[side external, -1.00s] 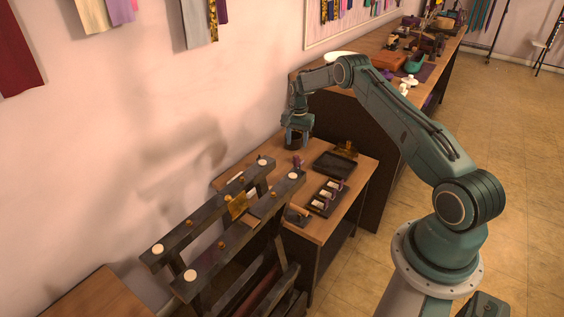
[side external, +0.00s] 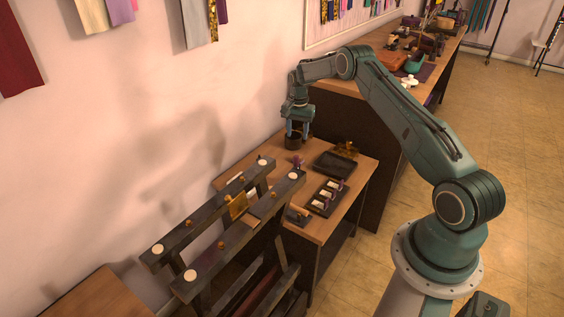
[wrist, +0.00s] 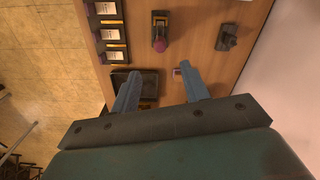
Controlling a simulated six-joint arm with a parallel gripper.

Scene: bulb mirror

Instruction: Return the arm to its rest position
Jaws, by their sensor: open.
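Whether the fingertips are fully clear of the cup is hard to tell in the side view.
A dark tray (side external: 334,164) and a holder with several white-labelled items (side external: 327,198) sit on the table. A dark wooden frame (side external: 215,240) stands in front. A long cluttered bench (side external: 350,95) is behind. Open floor (side external: 510,150) lies to the right.

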